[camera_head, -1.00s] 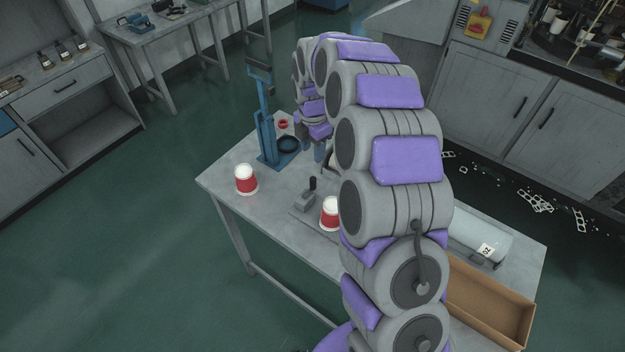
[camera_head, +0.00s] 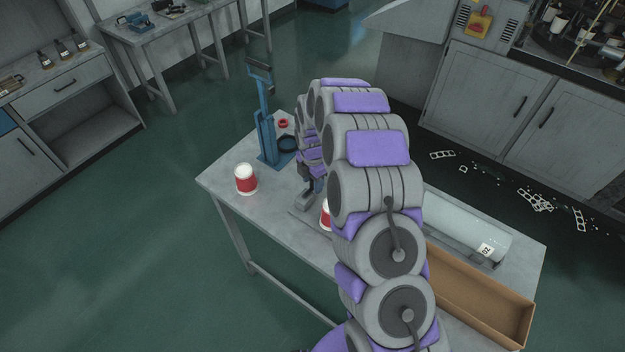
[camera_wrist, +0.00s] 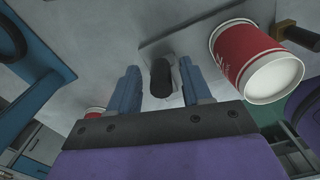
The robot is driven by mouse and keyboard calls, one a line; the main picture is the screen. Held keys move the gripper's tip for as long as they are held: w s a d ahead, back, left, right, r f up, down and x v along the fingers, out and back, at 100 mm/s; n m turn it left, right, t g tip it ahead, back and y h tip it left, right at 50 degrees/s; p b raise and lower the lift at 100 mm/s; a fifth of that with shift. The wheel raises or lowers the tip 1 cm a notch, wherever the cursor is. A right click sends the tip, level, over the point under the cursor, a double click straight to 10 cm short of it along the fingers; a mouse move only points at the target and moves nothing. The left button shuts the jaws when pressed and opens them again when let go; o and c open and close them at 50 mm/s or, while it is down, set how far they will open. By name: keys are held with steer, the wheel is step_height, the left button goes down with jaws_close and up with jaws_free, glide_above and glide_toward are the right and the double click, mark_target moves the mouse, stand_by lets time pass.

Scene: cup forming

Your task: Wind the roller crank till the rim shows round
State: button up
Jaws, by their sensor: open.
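My gripper (camera_wrist: 159,68) is open, with its blue fingers on either side of a dark upright knob (camera_wrist: 161,78). Neither finger visibly touches it. In the head view my gripper (camera_head: 308,192) is at the grey block (camera_head: 303,203), largely covering it. A red and white cup (camera_wrist: 243,50) is right of my fingers in the wrist view, its white end facing the camera. It also shows in the head view (camera_head: 325,215), mostly hidden behind my arm. I cannot tell from this whether its rim is round.
Another red and white cup (camera_head: 246,180) stands at the table's left. A blue lever press (camera_head: 268,135) and red ring (camera_head: 283,123) are behind. A grey cylinder (camera_head: 462,228) and cardboard box (camera_head: 480,297) lie right. A brown and black handle (camera_wrist: 298,36) is near the cup.

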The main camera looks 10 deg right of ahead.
jaws_close()
stand_by(0.4)
steer(key=shift+s+d+m, duration=0.1)
steer(key=shift+m, duration=0.3)
stand_by(0.5)
